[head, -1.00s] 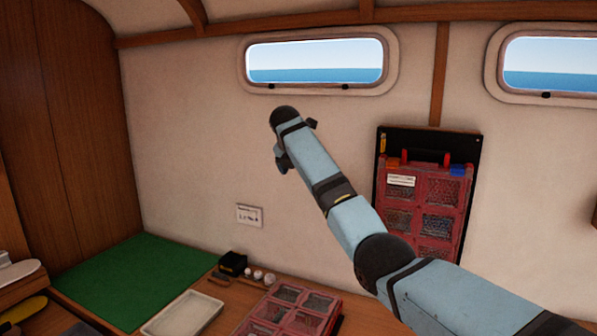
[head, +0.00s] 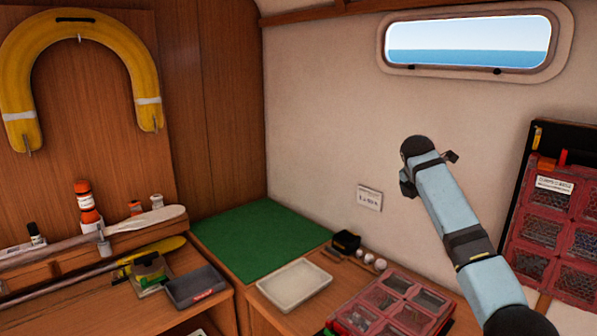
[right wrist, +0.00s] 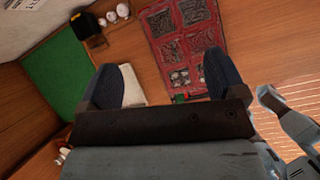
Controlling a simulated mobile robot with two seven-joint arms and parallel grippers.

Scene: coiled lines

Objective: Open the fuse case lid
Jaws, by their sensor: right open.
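A red case (head: 412,283) with clear windowed compartments lies on the wooden bench, its lid seemingly down. It also shows in the right wrist view (right wrist: 186,42), ahead of the fingers. A similar red case (head: 517,253) hangs on a black board on the wall at right. No readable label tells me which is the fuse case. My right gripper (head: 428,168) is raised in front of the wall, above and apart from the bench case. In the right wrist view its two dark fingers (right wrist: 165,82) are wide apart with nothing gripped between them. My left gripper is out of view.
A white tray (head: 294,286), a small black box (head: 346,242) and small round pale items (head: 369,258) stand by the bench case. A green mat (head: 262,240) lies clear in the corner. A grey bin (head: 196,288) and paddles are at left.

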